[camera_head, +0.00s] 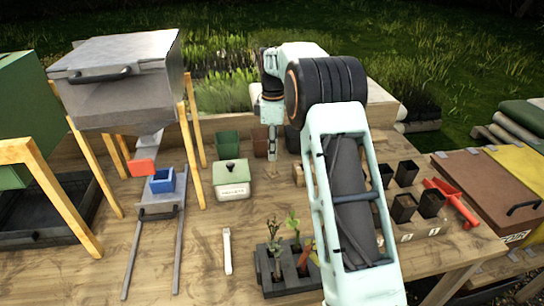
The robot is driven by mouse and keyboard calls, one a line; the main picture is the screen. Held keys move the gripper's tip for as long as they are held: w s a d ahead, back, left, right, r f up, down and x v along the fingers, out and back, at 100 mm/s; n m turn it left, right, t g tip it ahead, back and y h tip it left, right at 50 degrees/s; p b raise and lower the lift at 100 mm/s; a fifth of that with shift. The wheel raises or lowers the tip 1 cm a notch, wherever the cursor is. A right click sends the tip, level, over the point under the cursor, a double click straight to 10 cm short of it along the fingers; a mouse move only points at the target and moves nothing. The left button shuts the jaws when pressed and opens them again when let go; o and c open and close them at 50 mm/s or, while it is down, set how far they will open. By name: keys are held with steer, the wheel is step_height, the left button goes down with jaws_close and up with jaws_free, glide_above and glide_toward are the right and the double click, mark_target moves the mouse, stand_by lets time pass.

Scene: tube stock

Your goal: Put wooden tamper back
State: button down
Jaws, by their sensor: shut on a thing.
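My gripper (272,145) points straight down over the back middle of the wooden table (190,245), in front of the dark pots. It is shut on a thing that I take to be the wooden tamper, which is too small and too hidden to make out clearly. A small pale wooden block (298,175) stands just right of the gripper, partly behind my forearm. I cannot tell whether the gripper's load touches the table.
A lidded white box (231,180) stands left of my gripper. A seedling tray (285,272) and a white strip (227,250) lie in front. A grey hopper (115,80) and blue bin (162,181) are at left. Black pots (405,174) and a red tool (455,203) are at right.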

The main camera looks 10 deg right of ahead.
steer(key=shift+w+f, duration=0.2)
steer(key=shift+f, duration=0.05)
steer(key=shift+a+f, duration=0.1)
steer(key=shift+f, duration=1.45)
steer(key=shift+f, duration=0.2)
steer(key=c, duration=1.8)
jaws_free()
steer(key=shift+o, duration=0.2)
step_height(320, 180, up, 12)
steer(key=shift+r, duration=0.2)
